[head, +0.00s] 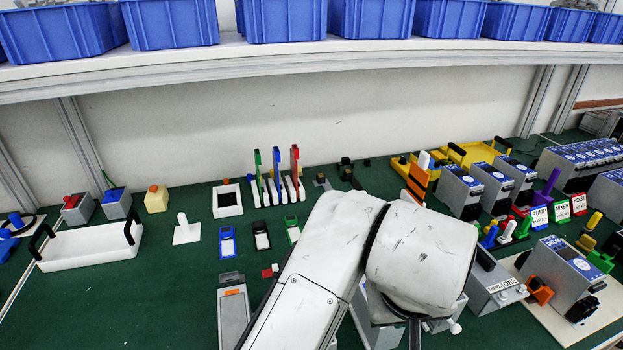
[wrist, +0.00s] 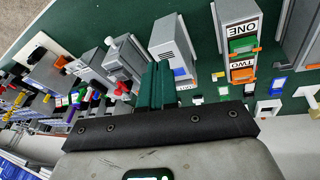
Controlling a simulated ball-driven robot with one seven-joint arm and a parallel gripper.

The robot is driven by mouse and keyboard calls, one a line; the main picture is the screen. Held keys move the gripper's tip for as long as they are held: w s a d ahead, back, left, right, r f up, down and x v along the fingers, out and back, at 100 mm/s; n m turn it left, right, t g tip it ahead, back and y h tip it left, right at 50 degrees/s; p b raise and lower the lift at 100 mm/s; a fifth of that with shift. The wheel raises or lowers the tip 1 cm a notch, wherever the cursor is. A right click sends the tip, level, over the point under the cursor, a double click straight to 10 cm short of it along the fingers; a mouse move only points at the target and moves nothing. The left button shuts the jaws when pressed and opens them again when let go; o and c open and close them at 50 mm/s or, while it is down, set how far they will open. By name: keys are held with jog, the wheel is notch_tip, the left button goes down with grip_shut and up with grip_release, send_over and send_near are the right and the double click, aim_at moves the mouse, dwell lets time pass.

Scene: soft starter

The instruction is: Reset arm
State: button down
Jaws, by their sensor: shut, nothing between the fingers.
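My gripper (wrist: 160,88) shows in the wrist view as two dark green fingers side by side, pressed together with nothing between them. They are above the green table, close to a grey box unit. In the head view my white arm reaches over the front middle of the table, and its wrist hides most of the gripper and part of the table. Several grey soft starter-like units with blue labels (head: 462,190) stand at the right. One more such unit (head: 563,275) lies on a pale board at the front right.
A white tray with black handles (head: 90,243) is at the left. Red, blue and green upright pieces (head: 276,175) stand behind my arm. Blue bins (head: 285,20) line the shelf above. Green table is clear at the front left.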

jog(key=w+d+m+t+h, duration=0.1)
jog(key=w+d+t+h, duration=0.15)
jog(key=d, duration=1.05)
jog(key=s+d+f, duration=0.3)
jog(key=d+f, duration=0.4)
jog(key=s+a+f+g+y, duration=0.2)
jog(key=s+f, duration=0.7)
jog(key=s, duration=0.1)
jog(key=s+a+f+g+y, duration=0.2)
jog(key=s+a+f+g, duration=0.1)
jog(key=s+f, duration=0.6)
jog(key=s, duration=0.2)
jog(key=shift+s+a+f, duration=0.2)
jog(key=shift+s+f, duration=0.1)
